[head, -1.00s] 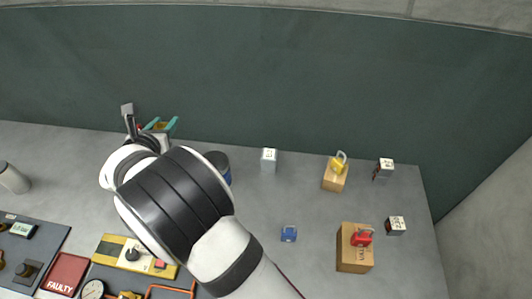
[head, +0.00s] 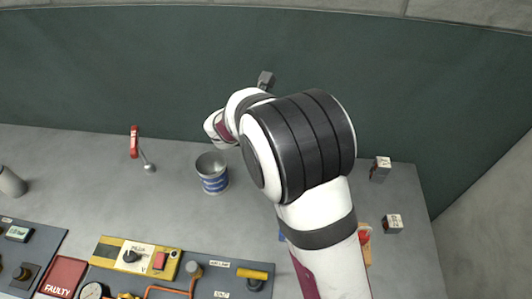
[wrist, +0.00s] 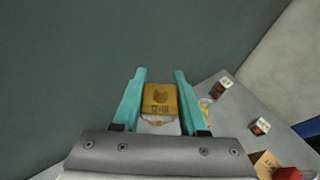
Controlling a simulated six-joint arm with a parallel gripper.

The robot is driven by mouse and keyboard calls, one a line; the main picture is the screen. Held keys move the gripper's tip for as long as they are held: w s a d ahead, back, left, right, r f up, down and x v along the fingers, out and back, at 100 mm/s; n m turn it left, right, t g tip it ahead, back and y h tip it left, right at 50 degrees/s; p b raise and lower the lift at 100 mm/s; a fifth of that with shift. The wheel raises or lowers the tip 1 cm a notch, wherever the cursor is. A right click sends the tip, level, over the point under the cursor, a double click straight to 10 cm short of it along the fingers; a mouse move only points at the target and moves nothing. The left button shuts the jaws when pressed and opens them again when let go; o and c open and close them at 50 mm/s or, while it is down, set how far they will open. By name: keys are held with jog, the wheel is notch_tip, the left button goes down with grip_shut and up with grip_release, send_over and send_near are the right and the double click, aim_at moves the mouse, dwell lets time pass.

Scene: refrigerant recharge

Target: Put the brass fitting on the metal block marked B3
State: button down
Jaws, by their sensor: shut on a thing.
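In the head view, my arm hides the gripper and the fitting. Two dark metal blocks with white marked tops stand at the right of the table, a rear one (head: 380,169) and a front one (head: 393,223). They also show in the wrist view, the rear one (wrist: 221,88) and the front one (wrist: 260,127), apart from the fitting. Their marks are too small to read.
A blue-banded can (head: 213,174) and a red-handled tool (head: 134,142) stand left of my arm. A cardboard box (wrist: 267,164) with a red thing on it lies at right. A yellow padlock (wrist: 205,106) is partly hidden behind a finger. Panels and gauges fill the front left.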

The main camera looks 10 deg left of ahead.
jog(key=d+f+m+g+h, duration=0.1)
jog(key=d+f+m+h, duration=0.1)
jog(key=d+f, duration=0.35)
jog(key=a+f, duration=0.2)
jog(key=a, duration=0.1)
jog(key=w+a+f, duration=0.1)
jog(key=a+f, duration=0.1)
jog(key=a, duration=0.2)
jog(key=w+a+f, duration=0.1)
jog(key=a+f, duration=0.1)
jog(key=a, duration=0.1)
jog(key=shift+a+f, duration=0.2)
jog(key=shift+a, duration=0.1)
jog(key=f, duration=0.4)
jog(key=shift+a, duration=0.2)
jog(key=shift+f, duration=0.2)
jog(key=shift+c, duration=2.2)
grip_release()
